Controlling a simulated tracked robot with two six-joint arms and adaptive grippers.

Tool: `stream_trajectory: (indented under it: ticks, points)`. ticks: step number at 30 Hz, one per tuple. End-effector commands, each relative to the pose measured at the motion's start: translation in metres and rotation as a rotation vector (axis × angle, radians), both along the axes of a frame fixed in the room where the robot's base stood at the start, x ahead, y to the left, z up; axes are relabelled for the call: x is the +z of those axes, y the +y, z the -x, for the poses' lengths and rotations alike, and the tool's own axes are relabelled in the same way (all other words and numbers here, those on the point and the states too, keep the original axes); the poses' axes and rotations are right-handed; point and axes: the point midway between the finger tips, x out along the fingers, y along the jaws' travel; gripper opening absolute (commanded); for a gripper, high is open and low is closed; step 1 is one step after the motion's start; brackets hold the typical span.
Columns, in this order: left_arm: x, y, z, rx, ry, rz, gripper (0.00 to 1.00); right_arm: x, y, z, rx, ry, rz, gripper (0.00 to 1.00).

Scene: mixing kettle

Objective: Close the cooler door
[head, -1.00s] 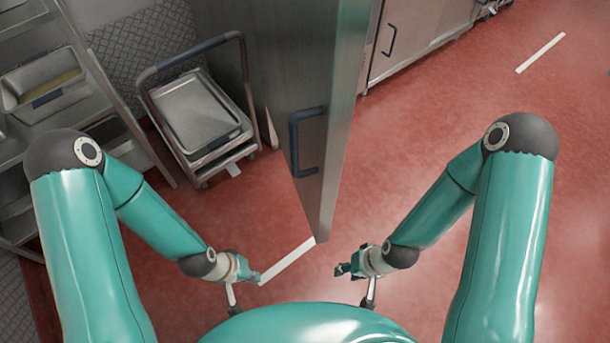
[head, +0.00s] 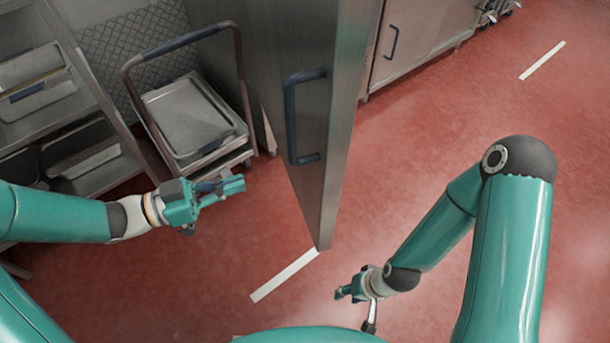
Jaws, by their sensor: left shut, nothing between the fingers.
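The cooler door (head: 340,130) is a tall grey metal panel standing open in the middle of the head view, its narrow edge facing me. A dark blue handle (head: 291,118) is on its left face. My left gripper (head: 241,184) is shut and empty, held out to the left of the door below the handle and apart from it in the picture. My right gripper (head: 340,293) hangs low, to the right of the door's bottom corner. It is small and dark, and I cannot tell whether its fingers are open.
A cart (head: 243,95) with a metal tray (head: 190,115) stands left of the door. A metal shelf rack (head: 95,85) with pans is at the far left. A steel cabinet (head: 420,30) is at the back. Red floor (head: 450,130) is clear on the right.

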Motion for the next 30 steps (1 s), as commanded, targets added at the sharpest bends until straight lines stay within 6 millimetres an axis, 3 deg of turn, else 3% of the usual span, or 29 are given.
stream_trajectory:
  ticks: [7, 21, 30]
  points:
    - [0.004, -0.015, 0.005, -0.049, -0.023, 0.001, 0.00, -0.002, 0.000, 0.000, 0.000, 0.000, 0.000, 0.40]
    - [0.003, -0.102, -0.019, -0.049, -0.022, -0.001, 0.00, -0.002, 0.000, 0.000, 0.000, 0.000, 0.000, 0.40]
    - [0.003, -0.132, -0.029, -0.045, -0.023, -0.001, 0.00, 0.000, 0.000, 0.000, 0.000, 0.000, 0.000, 0.40]
